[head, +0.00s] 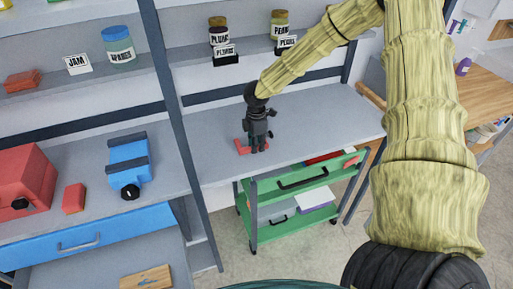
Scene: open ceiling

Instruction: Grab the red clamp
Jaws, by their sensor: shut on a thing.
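The red clamp (243,147) is at the grey shelf surface in the middle of the head view. Only parts of it show, as an L-shaped red piece to the left of the fingers. My gripper (257,148) points down over it, with its dark fingers shut on the clamp. The fingers hide part of the clamp. I cannot tell whether it touches the shelf or is slightly above it.
Labelled jars (218,32) stand on the upper shelf. A blue device (129,163) and a red box (25,178) sit left of the dark upright post (172,95). The shelf right of my gripper is clear.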

